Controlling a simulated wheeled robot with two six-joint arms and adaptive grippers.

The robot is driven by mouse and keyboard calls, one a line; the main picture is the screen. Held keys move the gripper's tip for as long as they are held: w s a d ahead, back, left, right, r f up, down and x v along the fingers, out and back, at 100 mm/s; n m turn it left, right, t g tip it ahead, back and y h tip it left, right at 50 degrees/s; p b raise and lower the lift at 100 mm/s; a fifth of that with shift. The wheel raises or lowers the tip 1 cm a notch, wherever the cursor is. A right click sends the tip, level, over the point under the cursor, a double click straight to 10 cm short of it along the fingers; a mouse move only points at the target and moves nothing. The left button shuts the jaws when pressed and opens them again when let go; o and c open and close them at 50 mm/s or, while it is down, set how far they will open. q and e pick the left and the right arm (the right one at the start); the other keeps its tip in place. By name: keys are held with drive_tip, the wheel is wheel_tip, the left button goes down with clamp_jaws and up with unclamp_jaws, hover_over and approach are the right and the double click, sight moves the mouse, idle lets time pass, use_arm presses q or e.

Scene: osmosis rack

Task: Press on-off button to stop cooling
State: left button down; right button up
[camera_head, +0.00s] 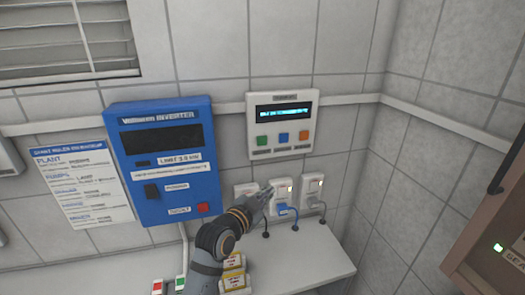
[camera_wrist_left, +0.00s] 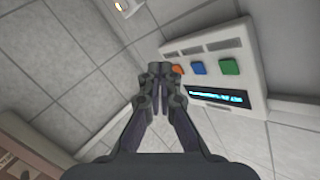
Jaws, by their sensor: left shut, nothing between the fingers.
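A white control panel (camera_head: 283,147) with a lit display (camera_head: 283,112) is fixed to the tiled wall. Below the display are a green button (camera_head: 262,141), a blue button (camera_head: 283,138) and an orange button (camera_head: 304,135). My left gripper (camera_head: 267,193) is shut and empty, in front of the wall below the panel. In the left wrist view the panel (camera_wrist_left: 255,75) appears turned over, and the shut fingertips (camera_wrist_left: 160,75) overlap the edge of the orange button (camera_wrist_left: 178,69). They seem apart from the panel. Which button is on-off cannot be read.
A blue inverter box (camera_head: 165,180) hangs left of the panel, beside a printed sheet (camera_head: 83,185). Below the panel are wall sockets with plugs (camera_head: 281,200) and a white shelf (camera_head: 300,260). A brown cabinet (camera_head: 490,220) stands at the right.

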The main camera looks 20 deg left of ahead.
sight(262, 141)
use_arm(q)
wheel_tip(262, 141, up, 9)
drive_tip(key=w+m+t, duration=0.1)
drive_tip(key=w+t, duration=0.1)
drive_tip(key=t, duration=0.1)
drive_tip(key=shift+w+d, duration=0.2)
drive_tip(key=shift+w, duration=0.15)
drive_tip(key=w+a, duration=0.1)
drive_tip(key=w, duration=0.1)
drive_tip(key=w+a+b, duration=0.1)
drive_tip(key=w+a, duration=0.1)
drive_tip(key=w, duration=0.1)
drive_tip(key=w+a, duration=0.2)
drive_tip(key=shift+w+f+b, duration=0.1)
drive_tip(key=shift+w+b, duration=0.05)
drive_tip(key=shift+b, duration=0.2)
idle(0.8)
drive_tip(key=shift+w+a+b, duration=0.2)
drive_tip(key=shift+w+b, duration=0.1)
drive_tip(key=shift+w, duration=0.1)
